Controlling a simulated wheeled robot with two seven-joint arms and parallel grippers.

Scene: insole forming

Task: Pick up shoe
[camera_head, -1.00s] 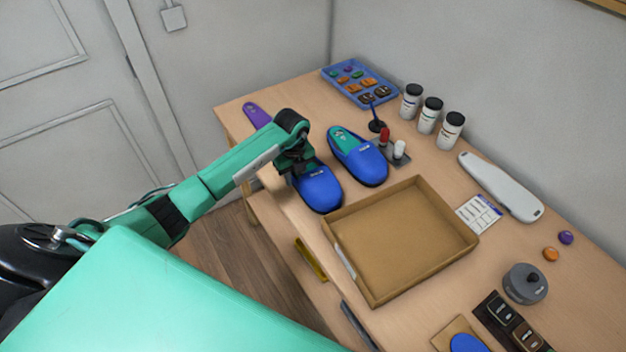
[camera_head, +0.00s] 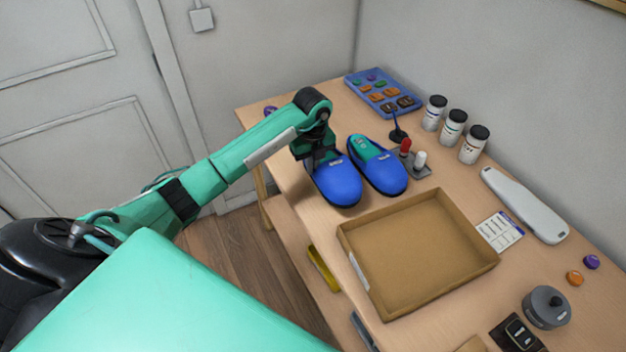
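Two blue shoes lie side by side on the wooden table. The nearer, left shoe (camera_head: 338,184) has its toe toward the box, and its rear opening is hidden by my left gripper. The other shoe (camera_head: 380,166) is to its right, with a teal inside showing. My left gripper (camera_head: 318,158) is down at the rear of the left shoe, at its opening. Its fingertips are hidden, so whether it is open or shut on the shoe does not show. My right gripper is out of view.
An open cardboard box (camera_head: 418,252) sits just in front of the shoes. White jars (camera_head: 453,127) and a blue tray (camera_head: 383,92) are at the back.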

